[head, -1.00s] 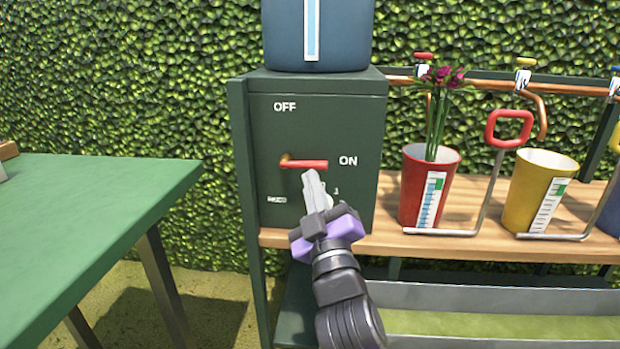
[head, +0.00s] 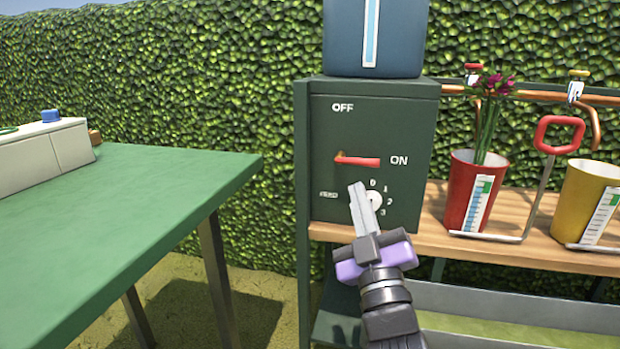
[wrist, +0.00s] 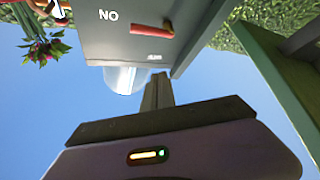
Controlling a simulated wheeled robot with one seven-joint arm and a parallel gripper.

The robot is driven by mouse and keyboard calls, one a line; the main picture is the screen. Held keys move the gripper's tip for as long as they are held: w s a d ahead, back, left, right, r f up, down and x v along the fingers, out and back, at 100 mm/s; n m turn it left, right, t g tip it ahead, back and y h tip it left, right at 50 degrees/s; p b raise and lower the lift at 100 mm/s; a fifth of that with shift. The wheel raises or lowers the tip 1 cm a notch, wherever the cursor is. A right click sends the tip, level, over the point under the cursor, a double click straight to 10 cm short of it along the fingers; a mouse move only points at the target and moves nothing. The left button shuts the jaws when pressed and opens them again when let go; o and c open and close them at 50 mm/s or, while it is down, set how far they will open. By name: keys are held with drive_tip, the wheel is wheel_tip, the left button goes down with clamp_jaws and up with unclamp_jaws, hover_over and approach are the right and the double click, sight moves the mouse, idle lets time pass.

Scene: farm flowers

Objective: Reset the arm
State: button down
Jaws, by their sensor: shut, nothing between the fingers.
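My gripper (head: 358,190) is shut and empty, in front of the dark green control box (head: 400,130). Its fingers overlap the box face below the red lever and just left of the white dial (head: 374,200) with numbers. In the wrist view the shut fingers (wrist: 157,90) point at the box, which appears upside down. The red lever (head: 362,161) lies level, pointing at the ON label; it also shows in the wrist view (wrist: 152,28). The gripper does not appear to touch the lever.
A green table (head: 140,200) with a white box (head: 45,148) stands at the left. A blue tank (head: 395,40) sits on the control box. A wooden shelf (head: 440,215) at the right holds a red pot (head: 468,190) with flowers and a yellow pot (head: 590,200). A hedge stands behind.

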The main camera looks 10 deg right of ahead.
drive_tip(key=s+d+f+m+g+y, duration=0.1)
drive_tip(key=s+d+f+m+g, duration=0.2)
drive_tip(key=s+f, duration=1.55)
drive_tip(key=s+d+f+m+g+h, duration=0.1)
drive_tip(key=s+f+g, duration=0.15)
drive_tip(key=s, duration=0.65)
drive_tip(key=s+d+f+m+g+p, duration=0.1)
drive_tip(key=s+f+m+g, duration=0.15)
drive_tip(key=s, duration=0.65)
drive_tip(key=s+d+f+m+g+h, duration=0.1)
drive_tip(key=s+d+f, duration=0.15)
drive_tip(key=s, duration=0.65)
wheel_tip(320, 180, up, 38)
drive_tip(key=a+p, duration=0.1)
drive_tip(key=p, duration=3.7)
drive_tip(key=shift+f, duration=0.2)
